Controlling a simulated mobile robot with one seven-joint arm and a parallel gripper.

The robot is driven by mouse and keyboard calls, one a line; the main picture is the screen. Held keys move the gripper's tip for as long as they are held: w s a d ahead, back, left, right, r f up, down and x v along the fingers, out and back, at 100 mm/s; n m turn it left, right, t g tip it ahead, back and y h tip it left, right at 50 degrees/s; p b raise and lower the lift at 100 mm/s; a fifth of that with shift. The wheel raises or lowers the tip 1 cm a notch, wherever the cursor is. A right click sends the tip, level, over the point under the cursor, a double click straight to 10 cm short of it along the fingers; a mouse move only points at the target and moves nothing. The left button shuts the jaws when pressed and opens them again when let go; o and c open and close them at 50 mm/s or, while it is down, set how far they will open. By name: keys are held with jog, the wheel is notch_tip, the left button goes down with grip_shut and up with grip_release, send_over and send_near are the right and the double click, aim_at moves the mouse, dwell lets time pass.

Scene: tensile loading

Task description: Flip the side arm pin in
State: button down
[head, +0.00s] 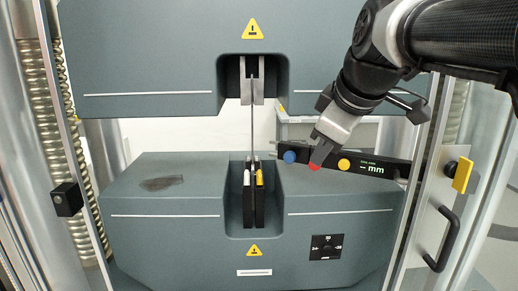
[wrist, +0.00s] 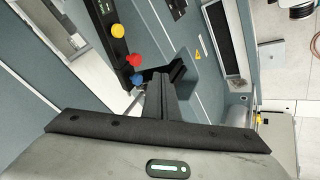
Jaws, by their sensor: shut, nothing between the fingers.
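Which part is the pin I cannot tell for sure. My gripper (head: 321,153) is shut and empty, pointing down at the red knob between the other two. In the wrist view my fingertips (wrist: 157,77) are just right of the blue knob (wrist: 137,79); the red knob (wrist: 134,60) and yellow knob (wrist: 118,30) lie farther up. Contact is unclear.
A thin upright specimen (head: 253,125) spans the upper grip (head: 240,92) and lower grip (head: 248,205) left of my gripper. A right post with a yellow latch (head: 463,174) and black handle (head: 446,239) stands nearby. The lower block's top (head: 200,170) is mostly clear.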

jog(key=w+d+f, duration=0.1)
jog(key=w+f, duration=0.4)
jog(key=w, duration=0.3)
jog(key=shift+d+f, duration=0.2)
jog(key=shift+f, duration=0.1)
jog(key=shift+w+d, duration=0.45)
jog(key=shift+w, duration=0.35)
